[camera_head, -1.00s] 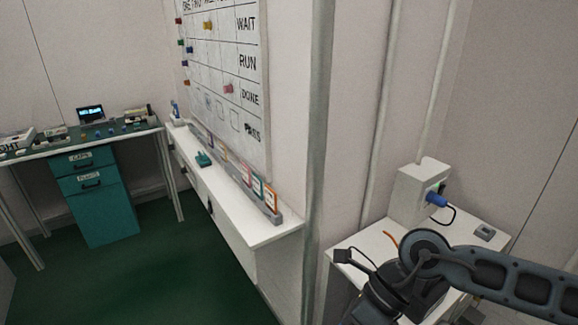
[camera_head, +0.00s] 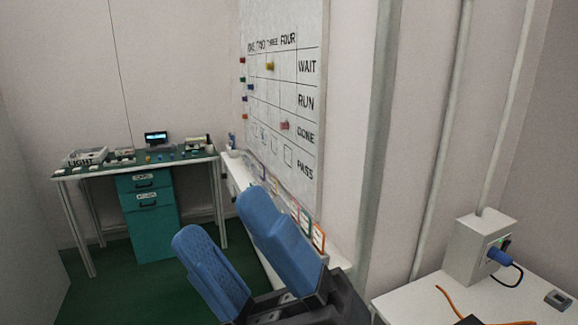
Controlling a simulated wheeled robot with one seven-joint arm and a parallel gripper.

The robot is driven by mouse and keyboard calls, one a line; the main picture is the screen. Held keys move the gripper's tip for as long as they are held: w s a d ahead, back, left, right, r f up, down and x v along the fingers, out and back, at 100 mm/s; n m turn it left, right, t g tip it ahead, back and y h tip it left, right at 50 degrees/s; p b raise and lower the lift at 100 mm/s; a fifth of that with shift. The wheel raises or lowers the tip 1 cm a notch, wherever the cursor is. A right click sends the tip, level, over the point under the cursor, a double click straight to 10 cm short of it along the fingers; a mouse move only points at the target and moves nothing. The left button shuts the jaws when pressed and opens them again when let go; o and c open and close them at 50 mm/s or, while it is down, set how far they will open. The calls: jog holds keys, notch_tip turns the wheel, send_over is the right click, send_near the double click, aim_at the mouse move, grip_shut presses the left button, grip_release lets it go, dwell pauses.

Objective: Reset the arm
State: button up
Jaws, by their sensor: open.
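My gripper (camera_head: 222,218) shows large in the lower middle of the head view. Its two blue padded fingers stand apart with nothing between them, and it is open. It is raised in front of the white shelf under the whiteboard and hides much of that shelf. The rest of my arm is mostly below the picture's edge.
A whiteboard (camera_head: 284,95) with coloured magnets hangs on the wall. A desk with teal drawers (camera_head: 150,220) stands at the back left. At the right, a white table (camera_head: 415,300) bears an orange cable, and a grey box (camera_head: 474,248) holds a blue plug (camera_head: 501,257).

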jog(key=s+d+f+m+t+h, duration=0.4)
jog(key=d+f+m+t+h, duration=0.3)
jog(key=m+h, duration=0.65)
jog(key=s+d+f+m+t+h, duration=0.45)
jog(key=d+f+m+h, duration=0.35)
jog(key=m+h, duration=0.6)
jog(key=s+d+f+m+g, duration=0.1)
jog(key=s+d+f+g, duration=0.2)
jog(key=s+d+f, duration=0.2)
jog(key=s+d+f+m+g, duration=0.1)
jog(key=s+d+f+g, duration=0.3)
jog(key=s, duration=0.6)
notch_tip(320, 180, down, 3)
jog(key=shift+s+d+r+y, duration=0.2)
jog(key=shift+s+d+y, duration=0.15)
jog(key=shift+d, duration=0.25)
jog(key=shift+m+g, duration=0.25)
